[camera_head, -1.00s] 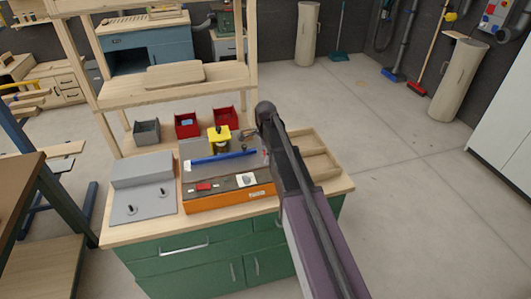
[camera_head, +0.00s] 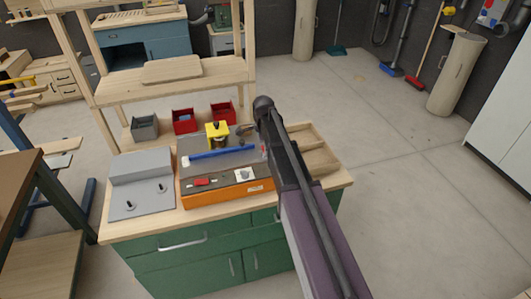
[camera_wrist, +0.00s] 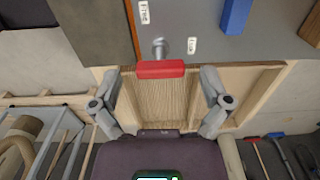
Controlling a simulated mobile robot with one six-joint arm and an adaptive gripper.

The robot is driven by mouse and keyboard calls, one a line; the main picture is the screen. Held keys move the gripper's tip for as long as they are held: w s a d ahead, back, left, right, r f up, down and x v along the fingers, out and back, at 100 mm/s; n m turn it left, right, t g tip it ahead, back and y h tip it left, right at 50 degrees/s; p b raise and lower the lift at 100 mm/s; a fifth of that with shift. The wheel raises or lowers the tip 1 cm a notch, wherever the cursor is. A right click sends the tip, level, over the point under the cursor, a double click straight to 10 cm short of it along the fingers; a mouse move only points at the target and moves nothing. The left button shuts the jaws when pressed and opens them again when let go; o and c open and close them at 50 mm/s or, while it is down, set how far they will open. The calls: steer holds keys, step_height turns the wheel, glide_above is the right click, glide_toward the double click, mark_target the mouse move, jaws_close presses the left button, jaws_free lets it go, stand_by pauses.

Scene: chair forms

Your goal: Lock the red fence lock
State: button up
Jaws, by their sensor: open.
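The red fence lock (camera_wrist: 160,69) is a short red bar on a metal stem (camera_wrist: 159,46) in the wrist view. It lies crosswise at the edge of the grey machine top, with small white labels near the stem. My gripper (camera_wrist: 160,85) is open, its two fingers spread wide to the left and right of the red bar. The bar appears between the fingertips with a gap on both sides; depth is hard to judge. In the head view, my arm hides my gripper and most of that machine edge. The blue fence (camera_head: 221,153) lies across the machine top.
The orange-fronted machine (camera_head: 230,196) stands on a green cabinet (camera_head: 185,268). A yellow part (camera_head: 217,129) rises behind the fence. A wooden tray (camera_head: 324,160) sits at the right. A grey box (camera_head: 141,172) is at the left, and red bins (camera_head: 184,121) stand behind.

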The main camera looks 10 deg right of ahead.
mark_target(264, 148)
steer(key=shift+n, duration=0.3)
steer(key=shift+n, duration=2.1)
steer(key=n, duration=0.8)
steer(key=shift+n, duration=0.3)
steer(key=n, duration=0.4)
steer(key=shift+r+n+p, duration=0.3)
steer(key=shift+r+n, duration=0.05)
steer(key=shift+n, duration=0.05)
step_height(264, 148, up, 13)
steer(key=p, duration=1.3)
steer(key=s+f+b, duration=0.7)
steer(key=s, duration=0.5)
steer(key=s+f+m+b, duration=0.1)
steer(key=s+f+b, duration=0.6)
steer(key=s, duration=0.5)
steer(key=shift+f, duration=0.25)
steer(key=shift+s+a, duration=0.1)
